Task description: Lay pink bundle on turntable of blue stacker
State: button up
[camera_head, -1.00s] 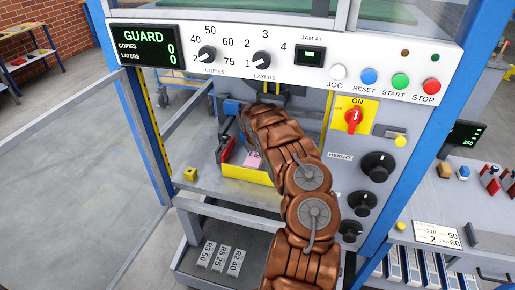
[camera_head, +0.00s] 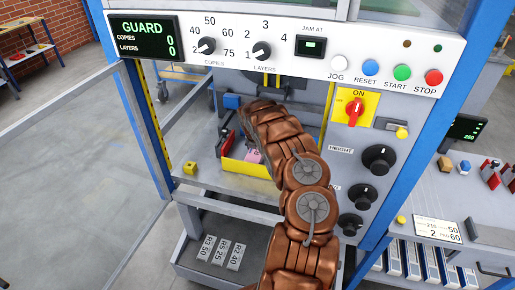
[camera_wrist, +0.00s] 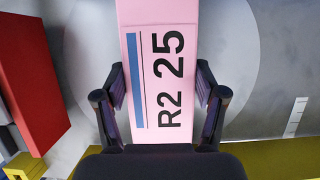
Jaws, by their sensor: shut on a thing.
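The pink bundle (camera_wrist: 153,30), marked "R2 25" with a blue stripe, lies between the two fingers of my gripper (camera_wrist: 160,110) in the wrist view. The fingers are shut on its sides. Behind it is a grey round plate, the turntable (camera_wrist: 235,75). Whether the bundle touches the plate I cannot tell. In the head view, a bit of the pink bundle (camera_head: 254,156) shows inside the blue stacker (camera_head: 142,125), above a yellow edge. My arm hides most of the bundle and the gripper there.
A red block (camera_wrist: 28,80) stands left of the bundle. A yellow bar (camera_head: 245,168) runs along the front of the bay. The control panel (camera_head: 290,50) is above, with "GUARD" on its display. The guard frame (camera_head: 70,90) stands open at left.

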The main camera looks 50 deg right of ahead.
aim_at(256, 151)
jog(key=shift+f, duration=0.45)
jog(key=o, duration=1.9)
jog(key=shift+c, duration=0.2)
jog(key=shift+v, duration=3.75)
jog(key=shift+s, duration=0.1)
